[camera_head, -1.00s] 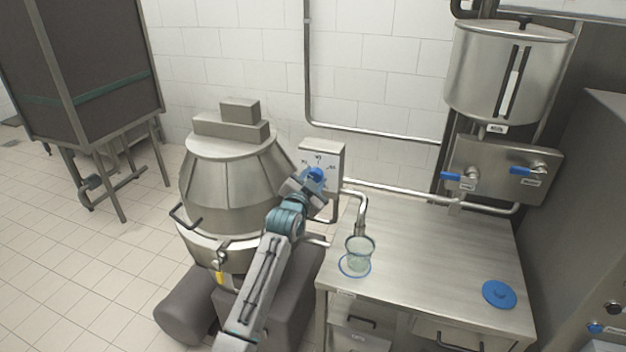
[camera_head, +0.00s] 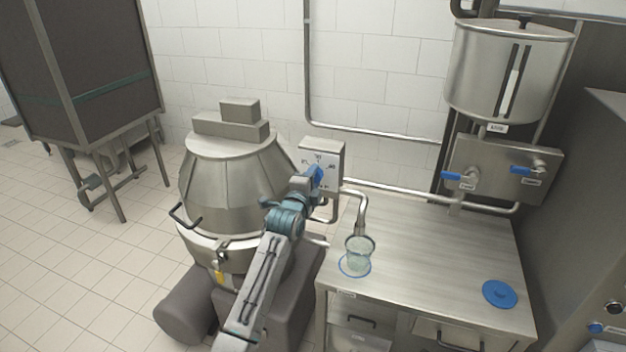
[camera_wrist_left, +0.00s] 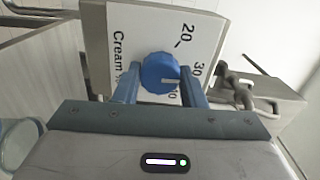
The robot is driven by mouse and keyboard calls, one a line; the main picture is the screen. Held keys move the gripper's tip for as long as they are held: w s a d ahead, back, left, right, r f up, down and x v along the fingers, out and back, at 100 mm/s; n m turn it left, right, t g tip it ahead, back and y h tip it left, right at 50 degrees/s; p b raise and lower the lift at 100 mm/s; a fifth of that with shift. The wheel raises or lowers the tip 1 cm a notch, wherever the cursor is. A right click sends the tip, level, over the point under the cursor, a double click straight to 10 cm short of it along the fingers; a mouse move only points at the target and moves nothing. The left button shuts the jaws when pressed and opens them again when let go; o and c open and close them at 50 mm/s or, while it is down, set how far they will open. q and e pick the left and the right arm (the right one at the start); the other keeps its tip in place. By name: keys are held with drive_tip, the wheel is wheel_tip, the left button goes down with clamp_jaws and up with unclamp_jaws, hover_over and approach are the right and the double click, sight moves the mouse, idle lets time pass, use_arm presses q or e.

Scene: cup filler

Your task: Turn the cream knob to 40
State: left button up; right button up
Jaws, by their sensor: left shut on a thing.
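The blue cream knob (camera_head: 317,175) sits on the front of a grey dial box (camera_head: 334,160) above the table's left edge. The knob also shows in the left wrist view (camera_wrist_left: 158,70), with a white mark on its face and the word Cream printed beside it. The white mark points right, below the 30, toward the right-hand finger. My left gripper (camera_wrist_left: 160,88) is shut on the knob, one finger on each side. My right gripper is in neither view.
A glass cup (camera_head: 359,250) stands on a blue ring under a curved spout (camera_head: 360,212). A blue lid (camera_head: 499,293) lies on the table's right. A large steel kettle (camera_head: 236,185) stands close to my left arm. Blue valve handles (camera_head: 459,176) are at the back right.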

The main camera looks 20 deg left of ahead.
use_arm(q)
drive_tip(key=m, duration=1.2)
drive_tip(key=shift+f+b, duration=0.1)
drive_tip(key=shift+b, duration=0.25)
drive_tip(key=shift+m, duration=0.3)
drive_tip(key=o, duration=1)
